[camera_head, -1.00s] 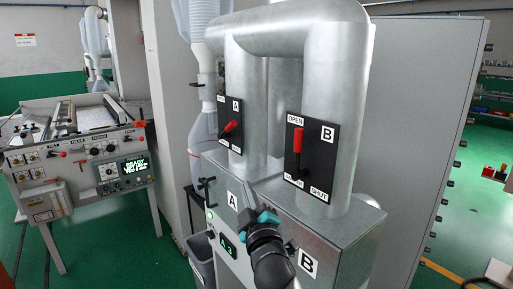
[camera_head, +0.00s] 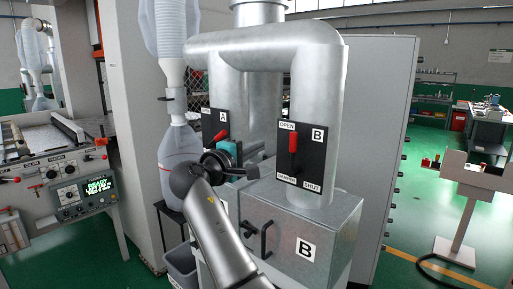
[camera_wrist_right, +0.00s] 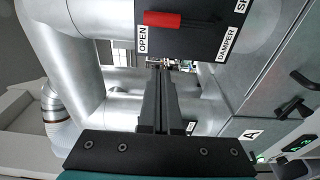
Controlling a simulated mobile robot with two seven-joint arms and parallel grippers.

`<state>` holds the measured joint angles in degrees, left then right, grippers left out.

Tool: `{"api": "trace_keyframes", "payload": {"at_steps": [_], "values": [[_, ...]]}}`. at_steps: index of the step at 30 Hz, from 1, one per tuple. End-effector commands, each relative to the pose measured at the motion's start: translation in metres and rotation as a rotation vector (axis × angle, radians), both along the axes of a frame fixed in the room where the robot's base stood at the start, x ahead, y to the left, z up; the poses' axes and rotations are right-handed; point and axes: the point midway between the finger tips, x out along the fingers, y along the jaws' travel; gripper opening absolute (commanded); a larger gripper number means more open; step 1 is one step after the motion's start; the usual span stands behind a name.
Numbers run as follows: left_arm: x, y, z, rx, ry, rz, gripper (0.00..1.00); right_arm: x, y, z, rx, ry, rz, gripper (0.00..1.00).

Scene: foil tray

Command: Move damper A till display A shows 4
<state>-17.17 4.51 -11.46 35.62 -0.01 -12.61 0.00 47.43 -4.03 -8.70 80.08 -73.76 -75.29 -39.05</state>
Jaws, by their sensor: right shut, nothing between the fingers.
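Damper A's black panel (camera_head: 208,119) is on the left pipe, its red lever (camera_head: 221,135) tilted up to the right. My right gripper (camera_head: 243,150) is shut and empty, just right of and below that lever in the head view. The gripper hides the panel's lower right part. In the wrist view the shut fingers (camera_wrist_right: 158,75) point between the pipes, touching no lever. A red lever (camera_wrist_right: 162,19) on a panel above them seems to be damper B's. Display A is hidden in the head view; a green display (camera_wrist_right: 296,147) is cut off in the wrist view. My left gripper is not in view.
Damper B's panel (camera_head: 316,151) with its upright red lever (camera_head: 294,143) is close to the right. The metal box (camera_head: 339,215) with dark handles stands below the pipes.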

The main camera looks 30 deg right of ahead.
Motion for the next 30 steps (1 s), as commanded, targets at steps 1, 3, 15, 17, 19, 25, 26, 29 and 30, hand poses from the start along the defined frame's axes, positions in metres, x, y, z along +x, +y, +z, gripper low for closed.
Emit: {"api": "trace_keyframes", "payload": {"at_steps": [1,3,15,17,19,25,26,29,30], "values": [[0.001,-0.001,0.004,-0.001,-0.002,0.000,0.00,0.005,-0.010,0.002,-0.004,0.002,-0.003,0.00],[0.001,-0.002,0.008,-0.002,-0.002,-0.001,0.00,0.013,-0.024,0.003,-0.002,0.001,-0.003,0.00],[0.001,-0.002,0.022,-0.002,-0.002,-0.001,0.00,0.031,-0.066,0.000,0.002,-0.002,0.003,0.00],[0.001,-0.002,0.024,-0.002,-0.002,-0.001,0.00,0.025,-0.067,0.000,0.002,-0.001,0.003,0.00],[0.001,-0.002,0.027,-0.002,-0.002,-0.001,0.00,0.020,-0.068,0.001,0.002,-0.002,0.003,0.00],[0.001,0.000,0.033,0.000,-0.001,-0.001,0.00,0.006,-0.071,0.000,0.001,-0.002,0.003,0.00],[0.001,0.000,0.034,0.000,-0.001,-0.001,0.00,0.004,-0.072,0.000,0.001,-0.002,0.003,0.00],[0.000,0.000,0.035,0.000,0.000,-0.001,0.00,0.001,-0.072,0.000,0.001,-0.001,0.003,0.00],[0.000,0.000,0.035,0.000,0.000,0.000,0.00,0.000,-0.072,0.000,0.001,-0.001,0.003,0.00]]}}
